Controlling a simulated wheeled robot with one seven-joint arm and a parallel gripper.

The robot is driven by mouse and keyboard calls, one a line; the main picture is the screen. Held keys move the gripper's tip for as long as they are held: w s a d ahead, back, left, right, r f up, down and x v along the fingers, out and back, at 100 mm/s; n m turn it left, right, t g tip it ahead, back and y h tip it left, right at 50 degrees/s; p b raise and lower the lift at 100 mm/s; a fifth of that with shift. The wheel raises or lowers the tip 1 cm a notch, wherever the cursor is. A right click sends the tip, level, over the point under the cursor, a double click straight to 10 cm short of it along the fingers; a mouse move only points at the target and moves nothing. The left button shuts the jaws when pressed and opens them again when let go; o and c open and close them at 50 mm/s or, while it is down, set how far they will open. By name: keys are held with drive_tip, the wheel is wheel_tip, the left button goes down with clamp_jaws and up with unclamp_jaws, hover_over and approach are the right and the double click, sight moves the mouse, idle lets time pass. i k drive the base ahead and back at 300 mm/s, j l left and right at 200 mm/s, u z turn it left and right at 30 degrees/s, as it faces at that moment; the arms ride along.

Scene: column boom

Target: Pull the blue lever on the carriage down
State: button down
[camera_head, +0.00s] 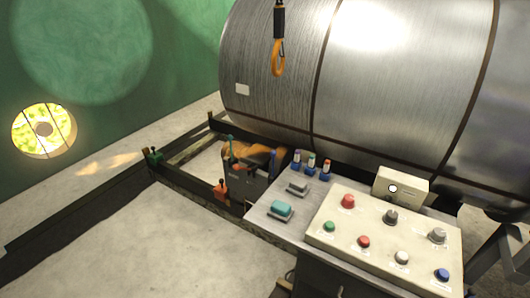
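The carriage (247,184) is a dark, low unit beside the console, at the foot of the big metal cylinder. A thin dark blue upright piece at its right side looks like the blue lever (273,160); it stands roughly upright, but it is small and its lower end is hard to make out. I cannot make out my gripper in this view.
A control console (318,243) with coloured knobs and several small bottles fills the lower right. The metal cylinder (400,80) rises behind. An orange hook (278,60) hangs above. Dark floor rails (75,208) run left. The pale floor (150,245) at lower left is clear.

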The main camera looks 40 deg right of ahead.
sight(273, 153)
drive_tip(key=i+j, duration=0.2)
drive_tip(key=i, duration=0.3)
drive_tip(key=i+j, duration=0.15)
drive_tip(key=i, duration=0.3)
drive_tip(key=i+j, duration=0.2)
drive_tip(key=i, duration=0.3)
drive_tip(key=i+j, duration=0.15)
drive_tip(key=i, duration=0.35)
drive_tip(key=i+j, duration=0.2)
drive_tip(key=i, duration=0.25)
drive_tip(key=i+j, duration=0.15)
drive_tip(key=i, duration=0.35)
drive_tip(key=i+j, duration=0.2)
drive_tip(key=i, duration=0.3)
drive_tip(key=i+j, duration=0.3)
drive_tip(key=i, duration=0.1)
